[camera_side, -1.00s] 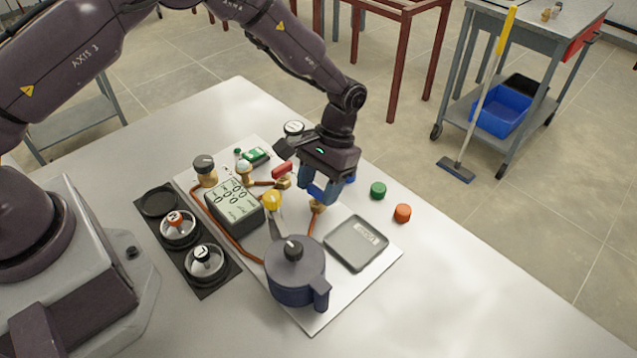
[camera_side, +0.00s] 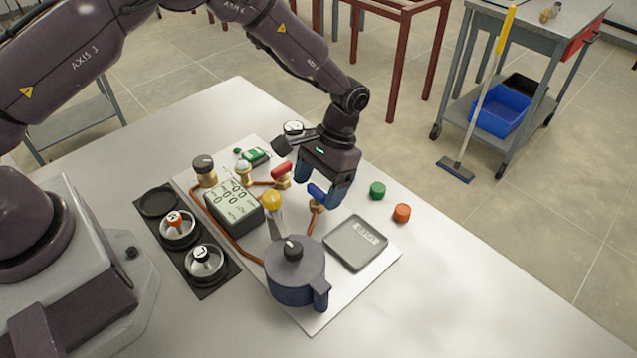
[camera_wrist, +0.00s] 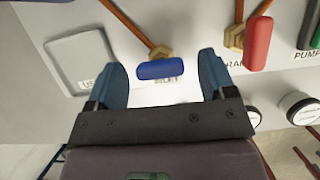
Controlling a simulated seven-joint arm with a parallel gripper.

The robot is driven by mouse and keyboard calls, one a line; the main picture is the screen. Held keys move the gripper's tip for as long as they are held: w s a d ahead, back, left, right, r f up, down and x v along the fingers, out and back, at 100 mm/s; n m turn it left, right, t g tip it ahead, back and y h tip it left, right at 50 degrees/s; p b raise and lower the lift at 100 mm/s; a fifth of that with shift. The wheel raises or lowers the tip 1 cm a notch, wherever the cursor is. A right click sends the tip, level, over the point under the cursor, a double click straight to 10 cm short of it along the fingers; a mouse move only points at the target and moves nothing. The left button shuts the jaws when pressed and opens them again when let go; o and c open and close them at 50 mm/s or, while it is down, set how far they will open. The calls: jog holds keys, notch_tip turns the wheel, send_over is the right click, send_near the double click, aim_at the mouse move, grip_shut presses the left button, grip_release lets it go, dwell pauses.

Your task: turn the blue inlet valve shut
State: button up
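The blue inlet valve has a small blue handle (camera_side: 317,191) on a brass fitting at the end of a copper pipe. It also shows in the wrist view (camera_wrist: 160,69), beside its brass body (camera_wrist: 160,52) and partly over the printed label. The handle lies roughly across the pipe. My gripper (camera_wrist: 162,64) is open, with one blue finger on each side of the handle and a visible gap at both sides. In the side view my gripper (camera_side: 320,188) is right over the valve, with its fingers straddling the handle.
A red-handled valve (camera_wrist: 257,43) stands close to the right finger in the wrist view. A grey scale (camera_side: 356,243), a dark blue pot (camera_side: 297,272), a yellow bulb (camera_side: 272,200) and a display box (camera_side: 234,205) crowd the panel. Green (camera_side: 378,190) and orange (camera_side: 402,212) caps lie right.

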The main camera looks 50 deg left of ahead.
jog(key=v, duration=1.3)
jog(key=shift+d+f, duration=0.1)
jog(key=s+a+r+t, duration=0.5)
jog(key=s+r, duration=0.4)
jog(key=s, duration=0.4)
jog(key=s+a+r+t, duration=0.5)
jog(key=s+r, duration=0.5)
jog(key=s, duration=0.3)
jog(key=shift+s+a, duration=0.25)
jog(key=shift+a, duration=0.3)
jog(key=shift+d, duration=0.1)
